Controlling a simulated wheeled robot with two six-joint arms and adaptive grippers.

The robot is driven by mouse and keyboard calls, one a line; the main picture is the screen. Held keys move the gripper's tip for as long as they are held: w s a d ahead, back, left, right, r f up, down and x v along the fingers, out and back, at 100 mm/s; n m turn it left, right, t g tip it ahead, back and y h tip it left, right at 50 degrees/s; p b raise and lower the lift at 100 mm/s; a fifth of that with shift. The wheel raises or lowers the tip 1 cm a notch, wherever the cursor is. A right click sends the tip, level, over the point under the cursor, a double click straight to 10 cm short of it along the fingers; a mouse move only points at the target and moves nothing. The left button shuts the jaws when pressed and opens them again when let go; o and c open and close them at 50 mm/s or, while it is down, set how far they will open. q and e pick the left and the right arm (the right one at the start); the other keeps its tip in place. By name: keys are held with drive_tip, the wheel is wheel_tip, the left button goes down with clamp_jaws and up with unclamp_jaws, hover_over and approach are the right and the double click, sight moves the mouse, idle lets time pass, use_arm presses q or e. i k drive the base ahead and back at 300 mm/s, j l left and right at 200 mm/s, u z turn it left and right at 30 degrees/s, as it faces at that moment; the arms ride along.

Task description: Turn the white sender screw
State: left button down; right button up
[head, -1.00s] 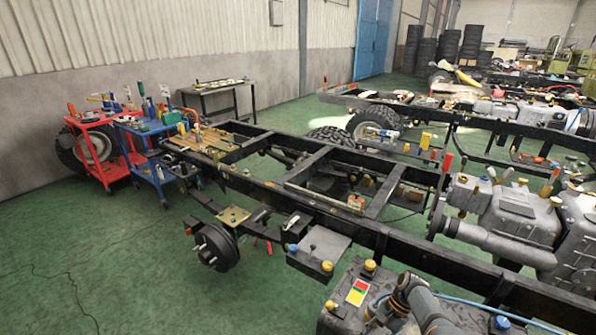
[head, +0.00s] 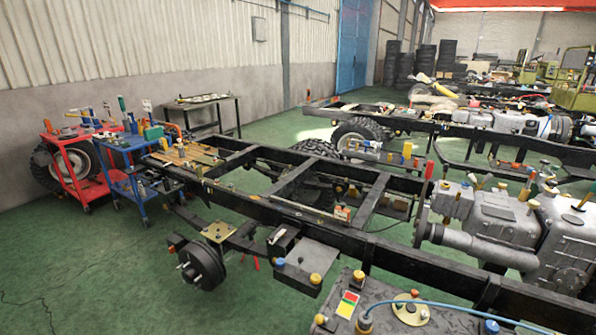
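A dark fuel tank (head: 385,297) stands at the bottom of the head view, beside the near chassis rail. On its top sits a round cream sender plate (head: 403,316) with small screws or knobs around its edge. They are too small for me to tell which one is the white sender screw. A blue hose or cable (head: 450,303) runs from near the plate to the right. Neither of my grippers shows.
The black chassis frame (head: 300,212) runs across the middle, with a grey engine and gearbox (head: 500,232) at the right. A battery box (head: 306,268) and a brake drum (head: 202,266) lie left of the tank. Red (head: 70,172) and blue (head: 130,165) tool carts stand at the left. Green floor is open at lower left.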

sight(423, 315)
drive_tip(key=k+j+z, duration=0.1)
drive_tip(key=z, duration=1.05)
drive_tip(key=k+l, duration=0.05)
